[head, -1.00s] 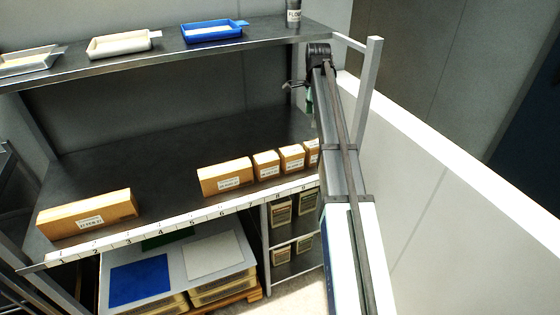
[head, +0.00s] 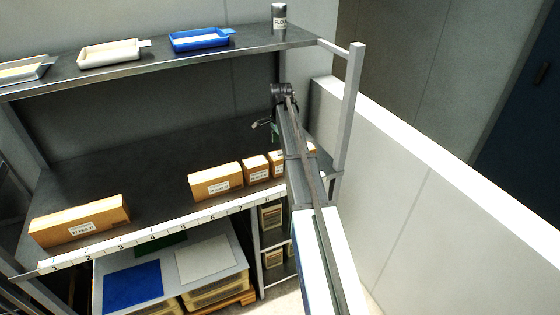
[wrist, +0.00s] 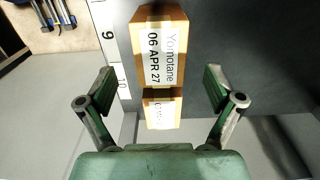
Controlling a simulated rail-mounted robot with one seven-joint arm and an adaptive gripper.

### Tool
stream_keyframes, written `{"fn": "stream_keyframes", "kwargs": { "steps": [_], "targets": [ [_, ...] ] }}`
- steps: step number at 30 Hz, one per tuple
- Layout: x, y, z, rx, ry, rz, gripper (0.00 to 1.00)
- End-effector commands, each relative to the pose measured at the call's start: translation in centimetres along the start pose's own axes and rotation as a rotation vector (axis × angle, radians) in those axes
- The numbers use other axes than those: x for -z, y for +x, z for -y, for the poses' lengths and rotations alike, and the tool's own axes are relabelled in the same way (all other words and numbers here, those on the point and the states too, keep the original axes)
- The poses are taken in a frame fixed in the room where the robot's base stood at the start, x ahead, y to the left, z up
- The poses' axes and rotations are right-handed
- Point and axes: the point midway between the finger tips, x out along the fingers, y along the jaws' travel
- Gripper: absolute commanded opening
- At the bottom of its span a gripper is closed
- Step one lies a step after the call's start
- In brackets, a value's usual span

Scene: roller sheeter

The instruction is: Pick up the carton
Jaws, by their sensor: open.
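Several brown cartons with white labels stand along the front of the middle shelf. In the head view they are a long one (head: 80,221) at the left, a medium one (head: 215,182), and smaller ones (head: 256,170) to its right, partly hidden by my arm. In the wrist view a carton labelled "Yomotane 06 APR 27" (wrist: 160,50) lies ahead of my gripper (wrist: 160,78), with a smaller box face (wrist: 162,112) below it in the picture. The fingers are open, one on each side of these boxes, with visible gaps. In the head view my gripper (head: 263,125) is small and partly hidden.
A numbered scale strip (head: 150,238) runs along the shelf's front edge. The upper shelf (head: 150,60) holds trays (head: 200,38) and a canister (head: 279,16). A shelf post (head: 350,110) and a white wall (head: 400,170) stand right of my arm. The shelf between the long and medium cartons is clear.

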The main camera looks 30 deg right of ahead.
Motion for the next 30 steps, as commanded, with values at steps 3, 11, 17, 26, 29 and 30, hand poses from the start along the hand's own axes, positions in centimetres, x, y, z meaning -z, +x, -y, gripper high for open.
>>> {"fn": "stream_keyframes", "kwargs": {
  "steps": [3,11,17,26,29,30],
  "targets": [
    [0.0,1.6,-0.1,-0.002,0.000,0.001,0.92],
    [0.0,3.2,0.0,0.000,0.000,0.000,0.92],
    [-0.1,4.7,-0.1,-0.002,0.000,0.001,0.92],
    [-0.1,7.9,0.0,0.000,0.000,0.000,0.92],
    [-0.1,8.2,0.0,0.000,0.000,0.000,0.92],
    [0.0,8.3,0.0,0.000,0.000,0.000,0.92]
  ]
}}
